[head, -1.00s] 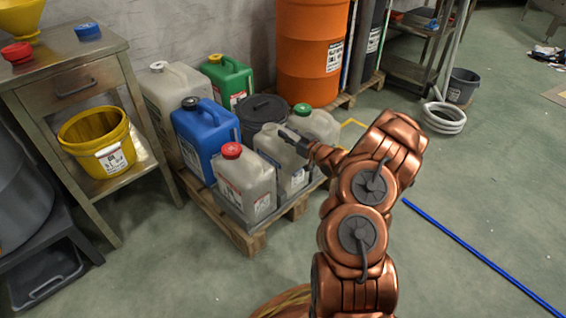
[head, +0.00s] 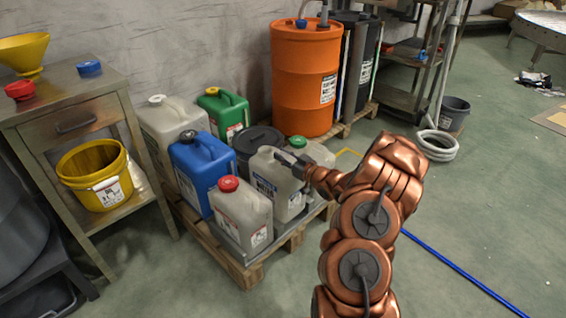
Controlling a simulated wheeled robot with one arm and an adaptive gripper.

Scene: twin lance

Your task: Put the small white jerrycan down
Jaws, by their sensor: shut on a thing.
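The small white jerrycan (head: 268,178) is a pale, translucent can with a label, upright at the right part of the wooden pallet (head: 247,275). My gripper (head: 292,160) is shut on its upper part, at the handle. The can stands between a white can with a red cap (head: 243,215) and a pale can with a green cap (head: 314,153). Its base is partly hidden by the red-capped can, and I cannot tell whether it touches the pallet's tray.
A blue jerrycan (head: 203,172), a green one (head: 226,112), a large white one (head: 165,122) and a dark bucket (head: 258,140) crowd the pallet. An orange drum (head: 304,85) stands behind. Open floor (head: 480,215) lies right, crossed by a blue pole (head: 455,268).

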